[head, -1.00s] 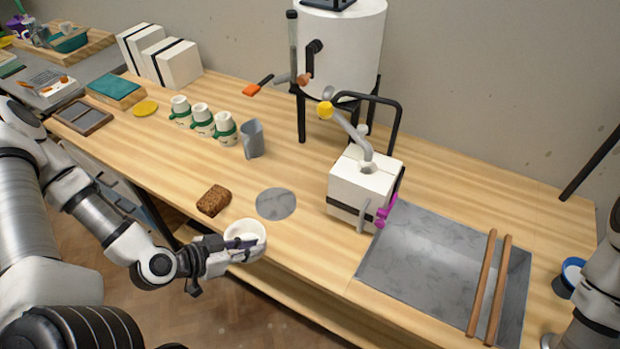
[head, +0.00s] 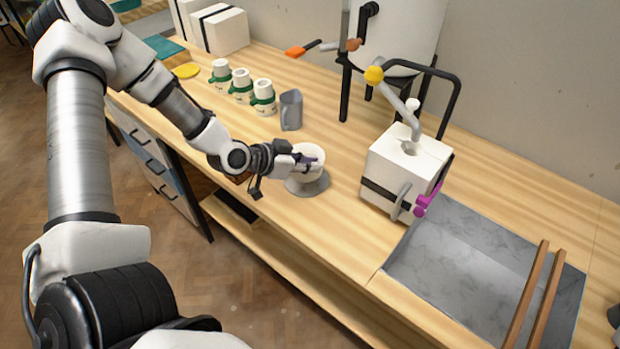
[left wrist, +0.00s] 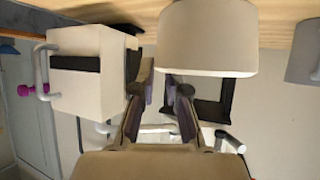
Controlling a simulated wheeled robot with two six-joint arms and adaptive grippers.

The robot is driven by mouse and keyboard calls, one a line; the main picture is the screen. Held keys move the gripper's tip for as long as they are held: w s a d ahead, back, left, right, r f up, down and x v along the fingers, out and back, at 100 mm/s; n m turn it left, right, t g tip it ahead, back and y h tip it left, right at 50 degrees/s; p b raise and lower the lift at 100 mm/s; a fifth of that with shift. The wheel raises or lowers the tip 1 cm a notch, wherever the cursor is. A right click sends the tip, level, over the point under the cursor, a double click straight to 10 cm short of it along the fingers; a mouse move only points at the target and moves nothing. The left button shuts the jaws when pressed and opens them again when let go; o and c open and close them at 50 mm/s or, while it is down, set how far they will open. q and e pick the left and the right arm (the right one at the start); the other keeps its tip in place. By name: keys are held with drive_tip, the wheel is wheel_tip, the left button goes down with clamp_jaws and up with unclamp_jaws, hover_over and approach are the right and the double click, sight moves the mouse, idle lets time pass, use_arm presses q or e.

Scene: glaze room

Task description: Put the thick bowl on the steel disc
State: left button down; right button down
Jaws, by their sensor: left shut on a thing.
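The thick white bowl (head: 314,149) is held in my left gripper (head: 304,161), which is shut on its wall near the rim. The bowl is upright over the grey steel disc (head: 309,187), whose near part shows below it. I cannot tell whether the bowl touches the disc. The left wrist view is upside down; there the pale bowl (left wrist: 208,40) is beside the fingertips (left wrist: 159,78), with wood at the top edge. My right gripper is not in view.
A white box with a lever (head: 405,165) stands right of the disc. A grey pitcher (head: 291,111) and several white cups with green bands (head: 242,85) stand behind left.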

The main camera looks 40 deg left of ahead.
sight(311, 178)
use_arm(q)
drive_tip(key=f, duration=0.3)
drive_tip(key=shift+w+d+f, duration=0.1)
drive_tip(key=shift+w+f, duration=0.1)
drive_tip(key=shift+f, duration=0.05)
drive_tip(key=shift+s+f, duration=0.1)
drive_tip(key=c, duration=1.2)
unclamp_jaws()
